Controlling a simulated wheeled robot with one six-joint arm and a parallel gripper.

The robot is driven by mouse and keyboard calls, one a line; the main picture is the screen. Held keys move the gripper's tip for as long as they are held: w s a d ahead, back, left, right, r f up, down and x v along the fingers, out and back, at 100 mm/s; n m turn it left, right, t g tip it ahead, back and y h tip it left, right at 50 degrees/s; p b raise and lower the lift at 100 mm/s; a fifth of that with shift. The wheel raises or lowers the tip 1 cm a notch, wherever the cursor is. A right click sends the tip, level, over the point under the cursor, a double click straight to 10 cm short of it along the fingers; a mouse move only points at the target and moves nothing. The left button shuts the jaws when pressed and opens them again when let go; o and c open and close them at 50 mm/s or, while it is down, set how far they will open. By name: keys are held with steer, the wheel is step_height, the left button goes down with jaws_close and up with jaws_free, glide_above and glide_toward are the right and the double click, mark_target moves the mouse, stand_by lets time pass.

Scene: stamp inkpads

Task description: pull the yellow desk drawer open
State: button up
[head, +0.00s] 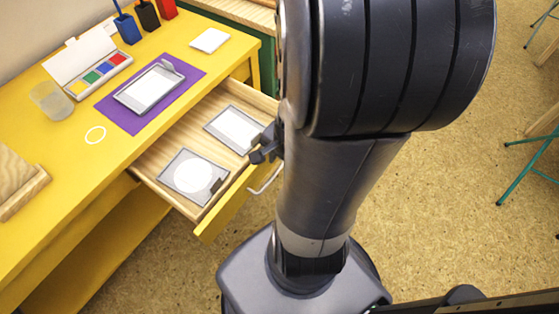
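The yellow desk (60,215) fills the left of the head view. Its yellow-fronted drawer (225,203) stands pulled out, with its pale wooden inside showing. Two grey-framed pads, one with a white rectangle (236,128) and one with a white disc (193,176), lie in the drawer. A metal bar handle (266,180) is on the drawer front. Part of my gripper (264,151) shows above the drawer's front edge, just above the handle and apart from its visible part. My arm hides the rest of it, so I cannot tell how its fingers stand.
A purple mat (103,105) with a grey-framed pad (149,88), an open paint box (98,76), a clear cup (51,101), a white block (209,40) and a wooden stand (20,183) are on the desk. Stools with teal legs (527,172) stand right. The floor between is clear.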

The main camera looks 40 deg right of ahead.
step_height(320, 180, up, 8)
steer(key=s+p, duration=0.1)
steer(key=p, duration=0.1)
steer(key=shift+s+d, duration=0.15)
steer(key=shift+d, duration=0.05)
steer(key=shift+f, duration=0.2)
steer(key=f+b, duration=0.1)
steer(key=f, duration=0.2)
steer(key=w+f+b, duration=0.1)
steer(key=f, duration=0.3)
steer(key=f+b, duration=0.2)
steer(key=f, duration=0.1)
steer(key=shift+w+a+f, duration=0.25)
steer(key=shift+w+a, duration=0.05)
steer(key=shift+w, duration=0.1)
steer(key=shift+w+a, duration=0.1)
steer(key=shift+w, duration=0.35)
